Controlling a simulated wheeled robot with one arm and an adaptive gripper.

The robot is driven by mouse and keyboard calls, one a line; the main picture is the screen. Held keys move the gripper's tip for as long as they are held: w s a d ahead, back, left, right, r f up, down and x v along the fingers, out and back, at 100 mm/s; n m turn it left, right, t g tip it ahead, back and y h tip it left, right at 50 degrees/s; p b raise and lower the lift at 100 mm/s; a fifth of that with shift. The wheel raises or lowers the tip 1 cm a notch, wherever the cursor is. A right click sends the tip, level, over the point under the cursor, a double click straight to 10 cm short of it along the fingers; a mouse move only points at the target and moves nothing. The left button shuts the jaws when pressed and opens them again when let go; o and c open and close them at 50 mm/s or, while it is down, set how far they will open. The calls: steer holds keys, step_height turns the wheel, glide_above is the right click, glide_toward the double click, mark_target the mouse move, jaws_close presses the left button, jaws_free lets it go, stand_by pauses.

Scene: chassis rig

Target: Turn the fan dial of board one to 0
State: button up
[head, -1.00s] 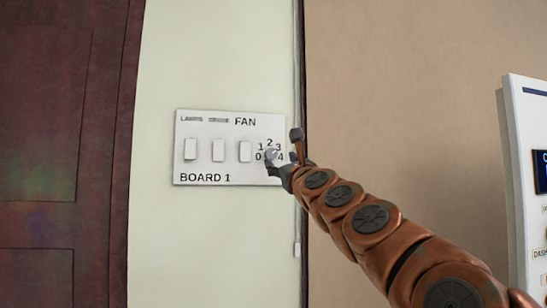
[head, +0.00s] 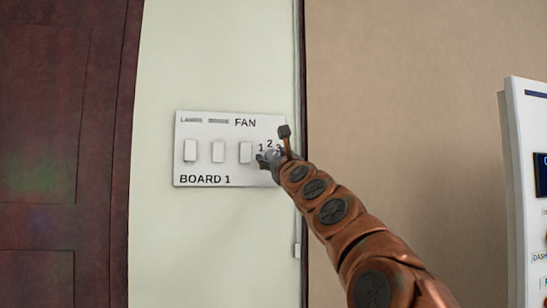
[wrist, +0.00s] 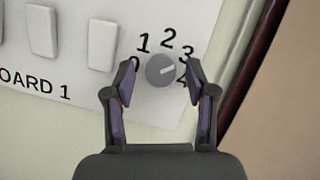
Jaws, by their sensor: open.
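Board one (head: 225,178) is a white wall panel marked BOARD 1, with FAN printed at its upper right. In the wrist view its grey round fan dial (wrist: 160,70) sits among the numbers 0 to 4. A light line on the dial slants up to the right, toward the side of 3 and 4. My gripper (wrist: 160,88) is open, with one finger on each side of the dial and a visible gap on both sides. In the head view my gripper (head: 271,157) covers the dial and some of its numbers.
Three white rocker switches (head: 218,152) stand in a row left of the dial. A thin conduit (head: 297,215) runs down the wall just right of the board. Another panel (head: 520,180) is at the far right, and a dark red door (head: 60,160) at the left.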

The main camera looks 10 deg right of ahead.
steer(key=shift+c, duration=0.3)
jaws_close()
